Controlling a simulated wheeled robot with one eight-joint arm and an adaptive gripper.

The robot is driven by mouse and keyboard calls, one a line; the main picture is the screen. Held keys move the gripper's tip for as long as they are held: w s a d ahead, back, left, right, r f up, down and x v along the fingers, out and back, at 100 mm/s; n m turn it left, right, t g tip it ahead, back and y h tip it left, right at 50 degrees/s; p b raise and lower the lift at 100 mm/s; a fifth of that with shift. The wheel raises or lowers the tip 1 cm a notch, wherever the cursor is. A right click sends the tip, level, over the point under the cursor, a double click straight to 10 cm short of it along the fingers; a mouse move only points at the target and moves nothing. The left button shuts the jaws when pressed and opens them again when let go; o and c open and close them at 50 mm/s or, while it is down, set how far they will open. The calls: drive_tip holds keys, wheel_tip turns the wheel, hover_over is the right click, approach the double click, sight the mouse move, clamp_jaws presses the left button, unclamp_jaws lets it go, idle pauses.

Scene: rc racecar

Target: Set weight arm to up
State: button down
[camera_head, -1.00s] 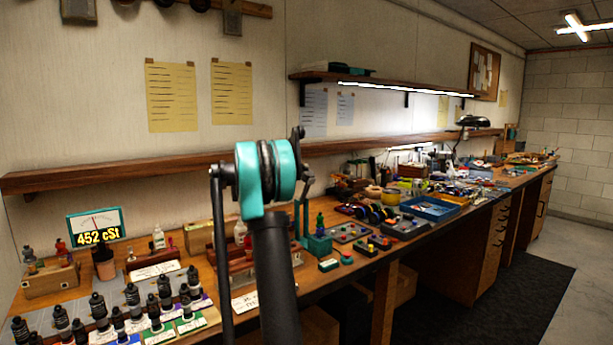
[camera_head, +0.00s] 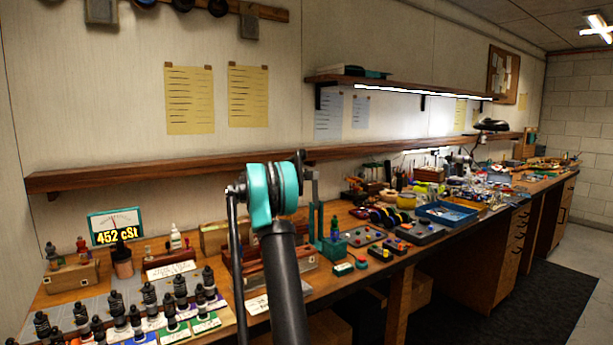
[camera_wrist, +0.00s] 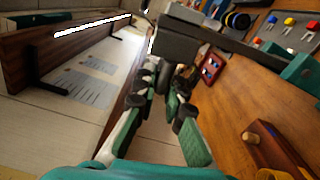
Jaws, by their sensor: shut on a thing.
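In the wrist view my gripper (camera_wrist: 165,88) has its dark fingers with green pads closed in around a short dark stem below a dark grey block (camera_wrist: 182,42). This block may be part of the weight arm, but I cannot tell which way the arm is set. In the head view a teal stand (camera_head: 333,248) with a tall upright sits on the bench, just right of my arm. My gripper is hidden behind my arm in that view.
Grey trays and a blue tray (camera_head: 447,213) stand to the right. A wall shelf (camera_head: 200,170) runs behind. The floor at right is clear.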

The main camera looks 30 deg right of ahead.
idle(0.4)
drive_tip(key=c, duration=1.6)
unclamp_jaws()
drive_tip(key=shift+f, duration=0.1)
drive_tip(key=a, duration=1.2)
drive_tip(key=shift+s, duration=0.45)
